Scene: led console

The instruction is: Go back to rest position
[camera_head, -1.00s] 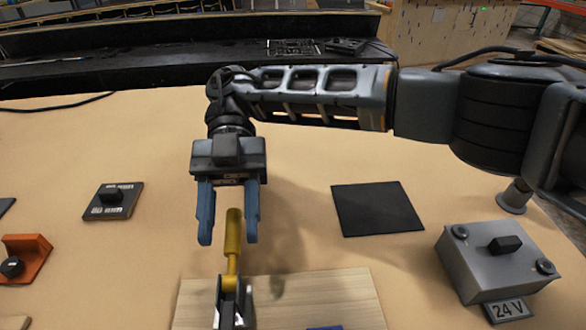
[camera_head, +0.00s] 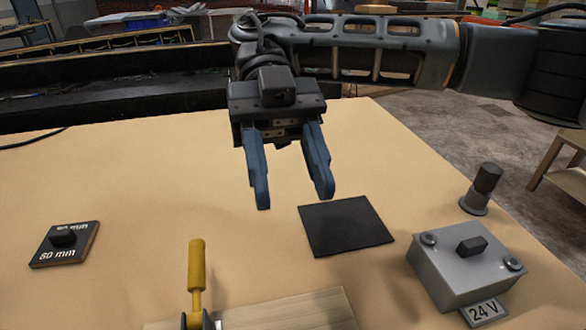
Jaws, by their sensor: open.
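My gripper (camera_head: 293,198) is open and empty, its two blue fingers pointing down above the table, near the upper left of a black square mat (camera_head: 345,226). Nothing is between the fingers. A yellow-handled lever (camera_head: 196,268) stands upright on a wooden board (camera_head: 290,314) at the bottom, below and left of my gripper and apart from it.
A grey box (camera_head: 455,277) marked 24 V sits at the right, with a dark-topped post (camera_head: 484,188) behind it. A black plate (camera_head: 64,244) marked 60 mm lies at the left. The tan tabletop (camera_head: 150,180) is bare around the middle left.

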